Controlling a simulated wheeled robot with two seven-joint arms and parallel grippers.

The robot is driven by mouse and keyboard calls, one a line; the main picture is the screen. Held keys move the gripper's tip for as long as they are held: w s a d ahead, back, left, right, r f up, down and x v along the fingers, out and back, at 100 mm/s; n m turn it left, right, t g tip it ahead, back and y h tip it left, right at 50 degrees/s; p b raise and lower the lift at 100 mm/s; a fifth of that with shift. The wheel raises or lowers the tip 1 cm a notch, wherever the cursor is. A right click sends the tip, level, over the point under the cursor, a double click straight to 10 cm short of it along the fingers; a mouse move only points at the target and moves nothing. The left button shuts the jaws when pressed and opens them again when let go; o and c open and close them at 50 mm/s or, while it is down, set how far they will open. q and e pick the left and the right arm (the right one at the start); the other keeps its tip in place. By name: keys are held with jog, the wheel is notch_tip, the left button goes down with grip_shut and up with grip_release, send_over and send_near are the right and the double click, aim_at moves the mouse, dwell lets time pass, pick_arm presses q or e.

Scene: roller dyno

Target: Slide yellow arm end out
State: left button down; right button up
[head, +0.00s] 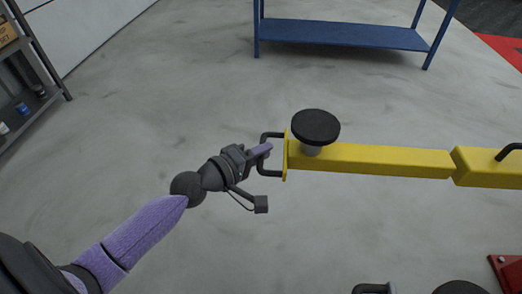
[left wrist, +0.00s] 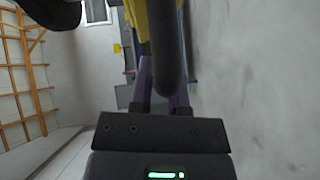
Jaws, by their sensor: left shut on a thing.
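The yellow arm (head: 375,159) lies across the right half of the head view. A narrower inner section comes out of a thicker sleeve (head: 487,167) at the right. A round black pad (head: 316,127) sits on top near its left end. A yellow end plate (head: 285,155) carries a black U-shaped handle (head: 263,170). My left gripper (head: 262,151) is at that handle, shut on it. In the left wrist view the dark handle bar (left wrist: 168,45) passes between the purple fingers (left wrist: 161,85). My right gripper is not in view.
A blue bench (head: 340,36) stands at the back. A grey shelf (head: 22,75) with small items is at the far left. A red part (head: 507,272) and another black pad (head: 460,287) show at the bottom right. The grey floor left of the handle is clear.

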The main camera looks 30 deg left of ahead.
pick_arm(q)
jog(key=c, duration=0.6)
grip_release()
jog(key=shift+d, duration=0.1)
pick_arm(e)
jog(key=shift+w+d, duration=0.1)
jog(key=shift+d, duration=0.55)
pick_arm(q)
jog(key=b+v, duration=0.3)
jog(key=v, duration=0.6)
jog(key=shift+s, duration=0.4)
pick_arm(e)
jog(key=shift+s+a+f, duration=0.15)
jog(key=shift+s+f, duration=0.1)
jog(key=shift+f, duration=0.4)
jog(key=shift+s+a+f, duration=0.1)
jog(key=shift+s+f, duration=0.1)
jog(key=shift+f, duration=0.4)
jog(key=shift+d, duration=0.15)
